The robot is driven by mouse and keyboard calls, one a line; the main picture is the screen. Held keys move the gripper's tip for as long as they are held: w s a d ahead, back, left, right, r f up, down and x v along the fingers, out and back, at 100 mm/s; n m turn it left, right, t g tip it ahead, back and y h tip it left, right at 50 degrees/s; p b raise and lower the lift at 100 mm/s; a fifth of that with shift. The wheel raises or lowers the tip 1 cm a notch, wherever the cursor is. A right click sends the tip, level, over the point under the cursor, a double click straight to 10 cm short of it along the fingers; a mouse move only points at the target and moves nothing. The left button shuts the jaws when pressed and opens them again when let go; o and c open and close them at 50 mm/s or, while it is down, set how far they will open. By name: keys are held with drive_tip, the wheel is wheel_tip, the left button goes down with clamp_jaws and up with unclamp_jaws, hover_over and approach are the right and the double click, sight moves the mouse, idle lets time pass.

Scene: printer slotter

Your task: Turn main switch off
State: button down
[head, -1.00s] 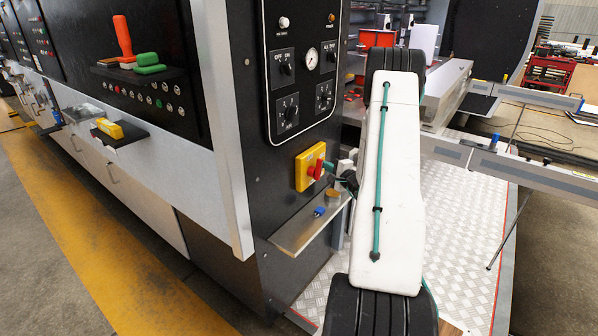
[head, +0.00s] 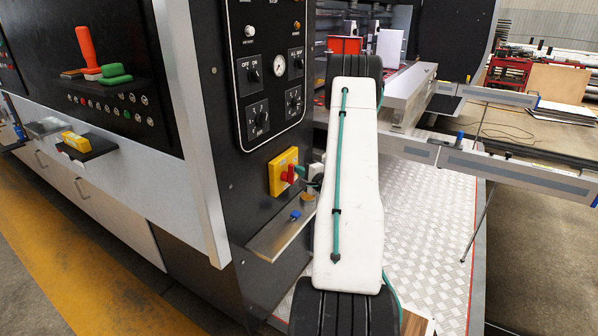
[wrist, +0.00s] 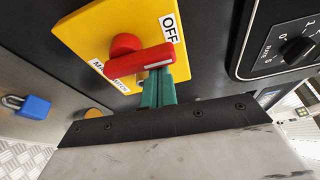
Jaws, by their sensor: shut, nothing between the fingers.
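The main switch is a yellow plate (head: 276,180) with a red rotary handle (head: 288,173) on the dark machine panel. In the wrist view the red handle (wrist: 140,61) lies nearly crosswise in the picture, with a white mark near its right end. An OFF label (wrist: 169,27) is at the plate's upper right; the MAIN SWITCH label is partly covered by the handle. My gripper (wrist: 157,88) is shut and empty, its green fingertips right by the handle's right part. Whether they touch it is unclear. In the head view my gripper (head: 301,171) is beside the switch, partly hidden.
A metal ledge (head: 268,236) with a blue padlock (wrist: 35,107) juts out below the switch. Dark knobs (head: 254,75) and a gauge (head: 279,66) are above. A metal rail (head: 500,172) and a checker-plate floor (head: 440,215) lie to the right.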

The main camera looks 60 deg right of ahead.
drive_tip(key=s, duration=0.9)
drive_tip(key=shift+s+d, duration=0.25)
drive_tip(key=shift+d, duration=0.2)
